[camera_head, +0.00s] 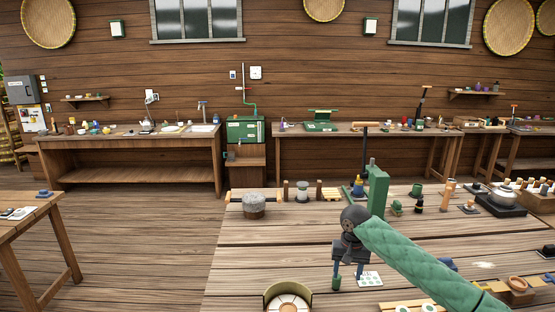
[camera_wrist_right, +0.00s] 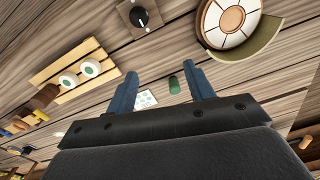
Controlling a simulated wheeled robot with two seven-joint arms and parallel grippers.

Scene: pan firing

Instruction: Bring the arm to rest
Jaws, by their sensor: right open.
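My right arm, in a green sleeve, comes into the head view from the lower right. My right gripper (camera_head: 348,278) points down above the front table (camera_head: 250,240), with its two blue fingers apart and nothing between them. In the right wrist view the open fingers (camera_wrist_right: 160,90) show with a white card (camera_wrist_right: 146,98) and a small green piece (camera_wrist_right: 174,86) on the table beyond them. The card (camera_head: 369,279) and the green piece (camera_head: 336,283) also show close to the gripper in the head view. My left gripper is in neither view.
A round segmented dish (camera_head: 289,303) is at the front edge, left of the gripper. A wooden slatted rack (camera_wrist_right: 75,76) holds two white round pieces. The table's left middle is clear.

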